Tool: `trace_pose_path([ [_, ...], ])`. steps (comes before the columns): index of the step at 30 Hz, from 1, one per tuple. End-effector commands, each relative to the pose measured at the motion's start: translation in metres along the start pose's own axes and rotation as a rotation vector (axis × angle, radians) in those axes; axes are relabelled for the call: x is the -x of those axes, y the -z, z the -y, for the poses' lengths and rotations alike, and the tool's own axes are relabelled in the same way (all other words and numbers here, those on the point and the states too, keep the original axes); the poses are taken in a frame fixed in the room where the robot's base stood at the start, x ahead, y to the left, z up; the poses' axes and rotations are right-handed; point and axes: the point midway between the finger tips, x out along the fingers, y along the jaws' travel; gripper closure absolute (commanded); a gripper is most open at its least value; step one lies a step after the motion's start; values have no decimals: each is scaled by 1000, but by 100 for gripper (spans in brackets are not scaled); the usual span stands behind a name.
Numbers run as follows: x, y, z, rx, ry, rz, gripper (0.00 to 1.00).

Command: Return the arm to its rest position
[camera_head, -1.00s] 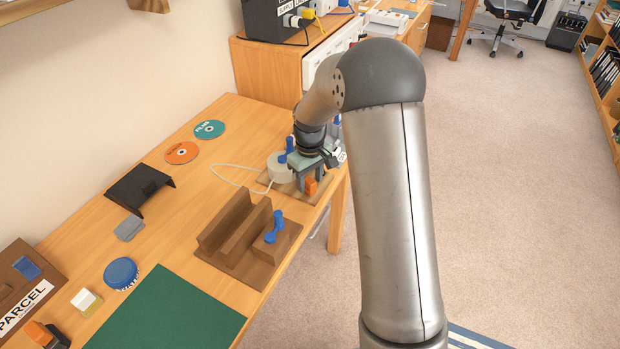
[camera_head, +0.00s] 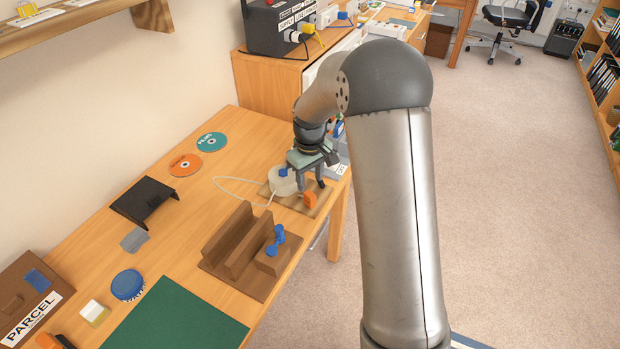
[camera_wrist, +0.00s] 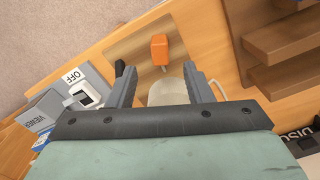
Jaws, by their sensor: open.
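My arm reaches over the right part of the wooden table (camera_head: 190,240). My gripper (camera_head: 312,190) hangs low above a small wooden board (camera_head: 290,203) near the table's right edge. In the wrist view my gripper (camera_wrist: 168,82) has its two fingers spread apart with nothing held between them. An orange block (camera_head: 310,200) stands on the board by the fingers; it also shows in the wrist view (camera_wrist: 160,50), beyond the fingertips. A whitish round thing (camera_head: 283,180) with a pale cord lies behind the gripper, and is partly hidden by it.
A brown slotted wooden holder (camera_head: 232,240) with a blue piece (camera_head: 277,240) stands in front of the gripper. A black stand (camera_head: 143,202), two discs and a green mat (camera_head: 175,320) lie leftward. A cabinet bearing a black box (camera_head: 283,27) stands behind. A wall shelf is upper left.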

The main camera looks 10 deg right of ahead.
Motion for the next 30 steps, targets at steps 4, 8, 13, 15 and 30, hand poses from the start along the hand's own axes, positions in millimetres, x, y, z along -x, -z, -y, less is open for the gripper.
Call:
trace_pose_path([
  [4, 8, 0, 0, 0, 0, -1, 54],
  [8, 7, 0, 0, 0, 0, -1, 54],
  [13, 7, 0, 0, 0, 0, 0, 54],
  [15, 7, 0, 0, 0, 0, 0, 54],
  [30, 98, -121, 68, -196, -19, -16, 54],
])
